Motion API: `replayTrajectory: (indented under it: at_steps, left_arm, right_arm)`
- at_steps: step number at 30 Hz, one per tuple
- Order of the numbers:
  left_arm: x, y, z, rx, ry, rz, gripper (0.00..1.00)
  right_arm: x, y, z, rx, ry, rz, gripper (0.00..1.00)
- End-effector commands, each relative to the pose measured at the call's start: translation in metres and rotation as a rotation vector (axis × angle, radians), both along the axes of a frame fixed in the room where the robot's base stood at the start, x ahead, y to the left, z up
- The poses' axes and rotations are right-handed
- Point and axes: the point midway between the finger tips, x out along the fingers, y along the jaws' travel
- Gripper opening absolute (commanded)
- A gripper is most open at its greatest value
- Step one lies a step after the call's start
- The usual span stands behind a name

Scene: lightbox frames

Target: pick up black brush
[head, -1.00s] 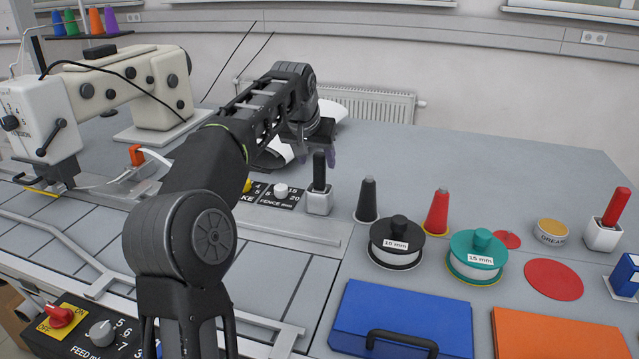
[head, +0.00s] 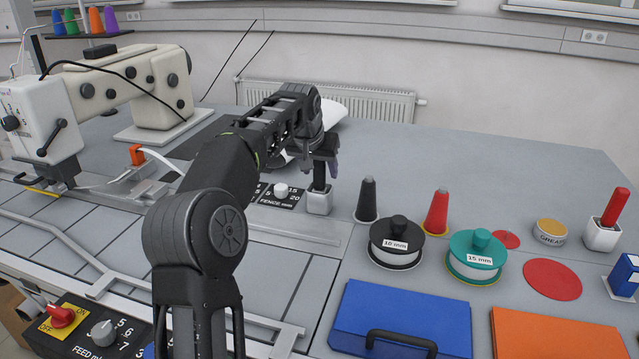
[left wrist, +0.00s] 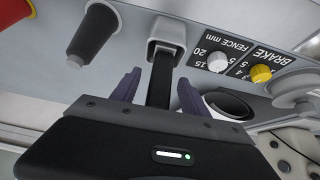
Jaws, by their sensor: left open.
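The black brush (head: 319,176) stands upright in a small white holder (head: 319,200) beside the fence panel. In the left wrist view the black brush (left wrist: 160,82) rises out of its white holder (left wrist: 166,34). My left gripper (head: 326,168) is at the brush's upper part, its fingers pointing down toward the holder. In the left wrist view the purple fingers of my left gripper (left wrist: 158,88) are open, one on each side of the brush, with small gaps visible. My right gripper is in neither view.
A black cone (head: 367,199) and a red cone (head: 437,212) stand to the right of the holder. The fence panel (head: 281,196) with a white knob is just left. A black spool (head: 396,240) is nearer the front. Free table lies behind the cones.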

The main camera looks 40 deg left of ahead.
Motion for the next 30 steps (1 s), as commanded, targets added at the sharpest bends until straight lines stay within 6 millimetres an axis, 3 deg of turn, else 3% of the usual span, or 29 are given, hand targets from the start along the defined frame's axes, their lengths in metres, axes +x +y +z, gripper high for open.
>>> replayTrajectory:
  at_steps: [2,21,30]
  left_arm:
    - [-0.0001,0.0000,0.0001,0.000,0.000,0.000,0.53]
    - [-0.0001,0.0001,0.0001,0.000,0.000,0.000,0.01]
    - [0.0000,0.0001,0.0004,0.000,-0.001,0.000,0.00]
  right_arm:
    - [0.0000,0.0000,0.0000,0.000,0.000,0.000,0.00]
    - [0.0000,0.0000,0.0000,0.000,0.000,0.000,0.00]
    - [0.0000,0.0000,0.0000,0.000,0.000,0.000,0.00]
